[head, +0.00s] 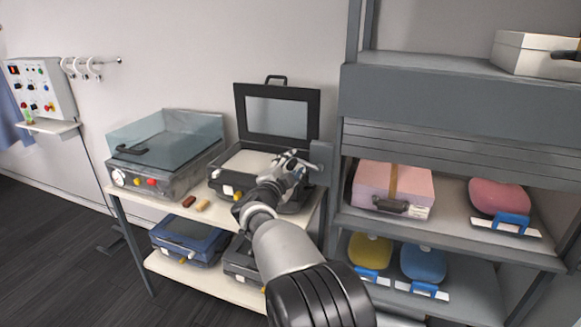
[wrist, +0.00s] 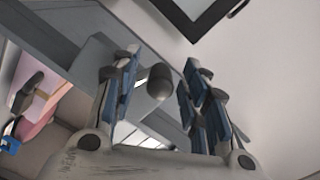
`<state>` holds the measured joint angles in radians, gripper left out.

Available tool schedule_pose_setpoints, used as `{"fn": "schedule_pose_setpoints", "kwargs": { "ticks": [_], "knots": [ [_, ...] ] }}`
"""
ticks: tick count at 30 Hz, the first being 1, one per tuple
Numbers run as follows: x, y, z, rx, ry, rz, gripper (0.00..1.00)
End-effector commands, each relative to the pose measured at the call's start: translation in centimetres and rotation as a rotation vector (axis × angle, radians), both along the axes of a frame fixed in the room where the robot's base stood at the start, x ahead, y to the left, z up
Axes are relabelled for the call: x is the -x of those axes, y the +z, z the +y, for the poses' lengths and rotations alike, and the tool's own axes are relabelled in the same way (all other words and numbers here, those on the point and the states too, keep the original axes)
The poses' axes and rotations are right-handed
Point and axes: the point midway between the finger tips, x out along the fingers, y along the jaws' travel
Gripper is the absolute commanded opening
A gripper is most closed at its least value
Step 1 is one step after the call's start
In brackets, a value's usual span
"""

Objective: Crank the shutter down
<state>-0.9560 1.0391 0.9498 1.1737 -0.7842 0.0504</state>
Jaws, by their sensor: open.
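The grey slatted shutter (head: 440,148) hangs a short way below its grey housing (head: 450,100) on the right-hand rack. The shelf opening beneath it is uncovered. A grey crank box (head: 321,158) sits on the rack's left post. A dark rounded crank knob (wrist: 160,82) shows in the wrist view. My gripper (head: 298,160) is beside the crank box in the head view. In the wrist view my open gripper (wrist: 160,70) has its blue-padded fingers on either side of the knob, with gaps visible. The crank's arm is mostly hidden.
A pink case (head: 393,183) and a red rounded item (head: 498,196) lie below the shutter. An open dark case (head: 278,112) stands behind my gripper on the left bench. A clear-lidded box (head: 165,145) sits further left.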

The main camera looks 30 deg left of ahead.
Motion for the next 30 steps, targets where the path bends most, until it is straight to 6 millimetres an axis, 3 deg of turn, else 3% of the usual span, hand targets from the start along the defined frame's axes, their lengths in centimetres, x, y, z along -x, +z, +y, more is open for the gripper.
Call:
{"fn": "schedule_pose_setpoints", "kwargs": {
  "ticks": [8,22,30],
  "knots": [
    [1.9,0.1,-0.4,0.001,0.001,0.002,0.41],
    [10.1,0.5,-2.5,0.0,0.002,0.0,0.41],
    [11.7,0.5,-3.0,-0.001,0.0,-0.001,0.41]
  ]
}}
